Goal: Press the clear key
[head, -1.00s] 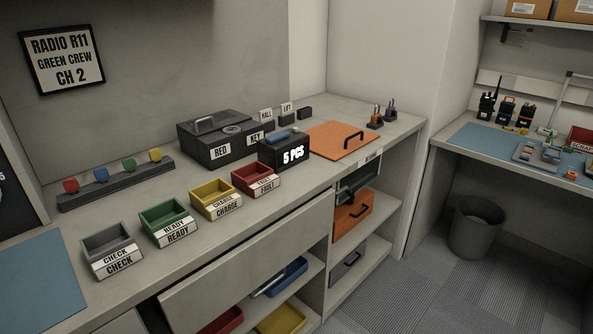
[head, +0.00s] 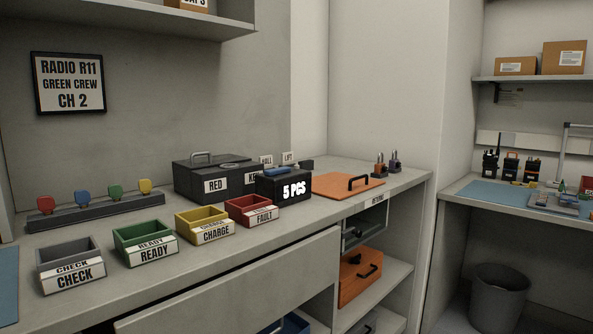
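No key marked clear can be made out in the head view. A dark lidded box (head: 190,182) with a handle stands on the bench; its labels read RED and, partly hidden, KEY. A smaller black box (head: 268,191) in front of it shows "5 PCS" and has a blue top. Several handheld radios (head: 510,167) stand upright on the right-hand bench, too small to read any keys. Two small upright devices (head: 387,166) stand at the far end of the near bench. Neither gripper is in view.
Trays marked CHECK (head: 70,268), READY (head: 145,244), CHARGE (head: 205,225) and FAULT (head: 253,211) line the bench front. An orange panel (head: 335,184) with a black handle lies beyond. A grey bin (head: 498,300) stands under the right bench.

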